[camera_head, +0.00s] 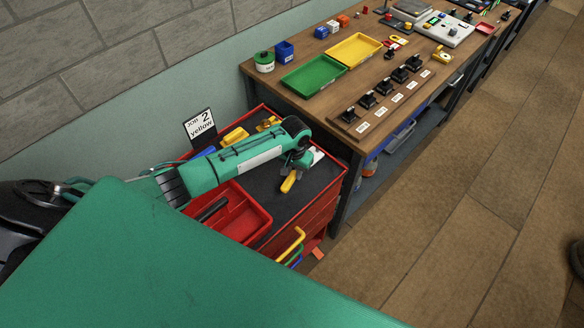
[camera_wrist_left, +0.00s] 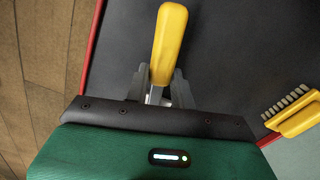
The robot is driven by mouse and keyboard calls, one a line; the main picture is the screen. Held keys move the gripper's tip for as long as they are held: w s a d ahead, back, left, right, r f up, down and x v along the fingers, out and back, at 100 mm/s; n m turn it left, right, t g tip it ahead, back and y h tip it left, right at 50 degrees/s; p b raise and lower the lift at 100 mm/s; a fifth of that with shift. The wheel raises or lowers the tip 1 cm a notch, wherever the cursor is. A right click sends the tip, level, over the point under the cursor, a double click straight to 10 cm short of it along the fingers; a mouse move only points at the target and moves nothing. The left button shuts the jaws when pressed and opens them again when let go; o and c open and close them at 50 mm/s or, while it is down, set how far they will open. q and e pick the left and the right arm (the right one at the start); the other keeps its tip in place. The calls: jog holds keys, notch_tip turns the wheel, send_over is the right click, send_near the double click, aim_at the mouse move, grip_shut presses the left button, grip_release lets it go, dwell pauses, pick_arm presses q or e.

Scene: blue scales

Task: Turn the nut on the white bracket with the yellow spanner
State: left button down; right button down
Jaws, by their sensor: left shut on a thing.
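My left gripper (camera_head: 293,168) is over the dark top of the red cart, shut on a tool with a yellow handle. The yellow handle (camera_head: 289,181) sticks out from the fingers toward the viewer. In the left wrist view the gripper (camera_wrist_left: 157,88) has its grey fingers on either side of a metal part below the yellow handle (camera_wrist_left: 168,45). The tool's working end is hidden, so I cannot tell that it is a spanner. A small white piece (camera_head: 317,155) shows just beyond the gripper; I cannot tell whether it is the bracket. No nut is visible. My right gripper is out of view.
The red cart (camera_head: 346,172) carries a red tray (camera_head: 256,213), yellow items (camera_head: 235,137) and a "JOB 2 yellow" sign (camera_head: 201,127). A yellow brush (camera_wrist_left: 295,118) lies right of the gripper. A wooden bench (camera_head: 300,110) with green and yellow trays stands close beyond.

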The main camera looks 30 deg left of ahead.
pick_arm(q)
jog(key=shift+d+r, duration=0.1)
dwell(0.3)
jog(key=shift+d+n+p, duration=0.45)
jog(key=shift+n+p, duration=0.15)
jog(key=shift+p, duration=0.15)
jog(key=shift+w+d+n, duration=0.1)
jog(key=shift+d+n, duration=0.15)
jog(key=shift+n, duration=0.15)
jog(key=shift+d, duration=0.1)
jog(key=shift+d+n+p, duration=0.35)
jog(key=shift+n+p, duration=0.05)
jog(key=shift+p, duration=0.1)
jog(key=shift+w+d+n, duration=0.1)
jog(key=shift+d+n, duration=0.2)
jog(key=shift+n, duration=0.2)
jog(key=shift+d, duration=0.1)
